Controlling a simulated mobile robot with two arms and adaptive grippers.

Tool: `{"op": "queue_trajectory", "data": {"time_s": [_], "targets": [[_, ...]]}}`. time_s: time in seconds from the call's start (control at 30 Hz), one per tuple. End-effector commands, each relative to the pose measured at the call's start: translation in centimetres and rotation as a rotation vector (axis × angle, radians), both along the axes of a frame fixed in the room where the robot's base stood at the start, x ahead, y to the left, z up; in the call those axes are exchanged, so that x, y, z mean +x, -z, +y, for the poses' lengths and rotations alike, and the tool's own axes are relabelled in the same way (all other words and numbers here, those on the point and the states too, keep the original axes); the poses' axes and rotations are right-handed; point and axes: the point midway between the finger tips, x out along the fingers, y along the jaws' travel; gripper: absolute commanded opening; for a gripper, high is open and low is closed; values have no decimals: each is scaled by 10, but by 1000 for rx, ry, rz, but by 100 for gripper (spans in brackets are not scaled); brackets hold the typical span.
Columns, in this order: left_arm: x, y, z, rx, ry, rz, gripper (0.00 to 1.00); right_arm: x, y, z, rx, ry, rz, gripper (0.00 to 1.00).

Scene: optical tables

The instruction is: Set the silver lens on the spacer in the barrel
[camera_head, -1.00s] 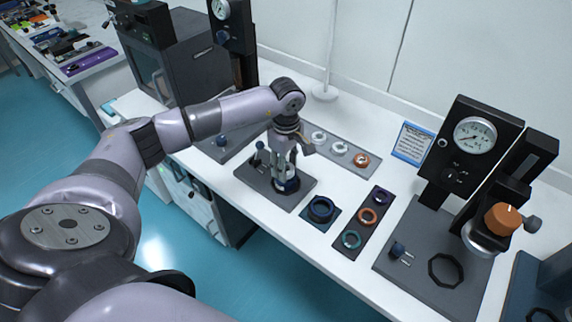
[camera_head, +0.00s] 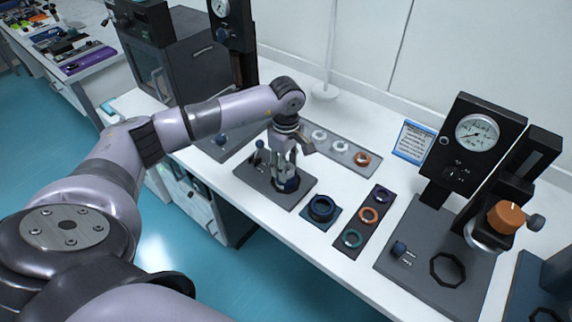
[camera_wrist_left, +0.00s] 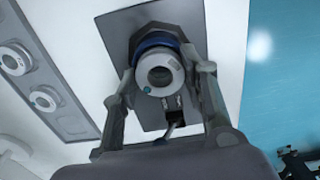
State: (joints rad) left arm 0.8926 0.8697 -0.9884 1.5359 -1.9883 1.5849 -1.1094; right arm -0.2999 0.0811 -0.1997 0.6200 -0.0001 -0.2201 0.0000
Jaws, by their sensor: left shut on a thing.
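My left gripper (camera_head: 287,180) points down over the dark fixture plate (camera_head: 262,190) on the white table. In the left wrist view the gripper (camera_wrist_left: 161,72) is shut on the silver lens (camera_wrist_left: 158,84), a pale ring with a dark centre. The blue rim of the barrel (camera_wrist_left: 157,38) shows just behind the lens. The lens is over or at the barrel mouth; I cannot tell whether it touches anything inside. The spacer is hidden. In the head view the fingers cover most of the barrel and lens. My right gripper is not in view.
A grey tray (camera_head: 351,163) with pale rings and an orange one lies behind the gripper. A gauge press (camera_head: 477,134) stands farther right.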

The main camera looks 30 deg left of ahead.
Motion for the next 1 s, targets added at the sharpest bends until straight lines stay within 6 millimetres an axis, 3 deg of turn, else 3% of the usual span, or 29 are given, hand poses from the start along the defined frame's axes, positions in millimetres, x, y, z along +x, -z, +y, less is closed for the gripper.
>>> {"op": "queue_trajectory", "data": {"time_s": [0.4,0.43,0.77,1.0], "targets": [[0,1,0,0,0,0,13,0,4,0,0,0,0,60],[0,1,0,0,0,0,41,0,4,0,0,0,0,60],[0,1,0,0,0,0,63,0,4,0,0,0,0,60],[0,1,0,0,0,0,64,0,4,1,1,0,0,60]]}}
